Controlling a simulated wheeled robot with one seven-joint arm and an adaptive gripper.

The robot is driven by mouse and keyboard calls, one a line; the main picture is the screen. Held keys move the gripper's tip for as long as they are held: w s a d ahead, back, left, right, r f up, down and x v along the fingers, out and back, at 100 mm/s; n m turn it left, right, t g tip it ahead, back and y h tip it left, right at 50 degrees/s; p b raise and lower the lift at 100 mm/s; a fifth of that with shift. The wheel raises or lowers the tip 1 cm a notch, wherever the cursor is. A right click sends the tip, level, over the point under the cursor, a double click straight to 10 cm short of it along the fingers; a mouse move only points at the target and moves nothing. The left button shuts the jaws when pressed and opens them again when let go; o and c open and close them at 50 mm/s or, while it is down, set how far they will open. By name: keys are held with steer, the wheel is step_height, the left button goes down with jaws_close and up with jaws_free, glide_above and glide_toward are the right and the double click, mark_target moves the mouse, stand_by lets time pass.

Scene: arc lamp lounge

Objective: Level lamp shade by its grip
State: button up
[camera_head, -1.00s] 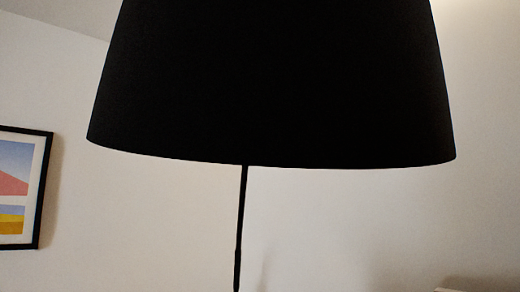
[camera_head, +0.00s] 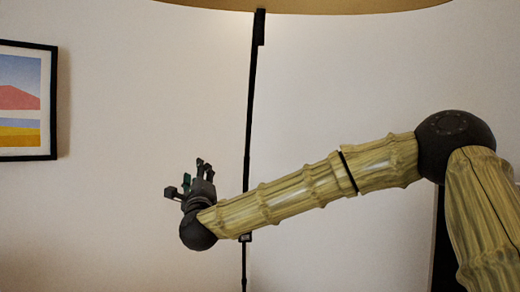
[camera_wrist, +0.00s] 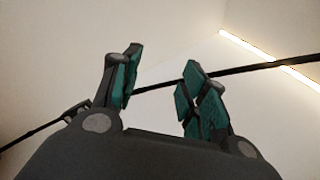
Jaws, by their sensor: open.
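The lamp shade (camera_head: 300,6) shows only as a tan underside cut off by the top edge of the head view. A thin dark pole (camera_head: 249,110) runs down below it. A thicker dark piece (camera_head: 261,28) hangs just under the shade; I cannot tell if it is the grip. My gripper (camera_head: 188,178) points up to the left of the pole, well below the shade, open and empty. In the wrist view, its teal-padded fingers (camera_wrist: 160,60) are spread apart. A dark slanting bar (camera_wrist: 158,86) passes behind them; I cannot tell its distance.
A framed colourful picture (camera_head: 22,100) hangs on the wall at the left. My arm crosses the right half of the head view, in front of the pole's lower part. A bright strip (camera_wrist: 247,43) shows at the upper right of the wrist view.

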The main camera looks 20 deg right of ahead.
steer(key=s+d+r+m+t+h+b, duration=0.1)
steer(key=s+d+r+m+h, duration=0.2)
steer(key=r, duration=0.5)
steer(key=s+d+r+m+t+h+b, duration=0.15)
steer(key=r+m, duration=0.25)
steer(key=r, duration=0.4)
steer(key=m+g+h, duration=0.3)
steer(key=m+h, duration=0.7)
steer(key=m, duration=0.2)
glide_toward(259, 34)
steer(key=r, duration=0.1)
steer(key=p+x, duration=0.1)
steer(key=x, duration=0.4)
steer(key=p+x, duration=0.1)
steer(key=x, duration=0.5)
steer(key=shift+w+d+f+p, duration=0.15)
steer(key=shift+d+f+p, duration=0.1)
steer(key=shift+p, duration=0.15)
steer(key=shift+a, duration=0.1)
steer(key=shift+c, duration=0.2)
jaws_close()
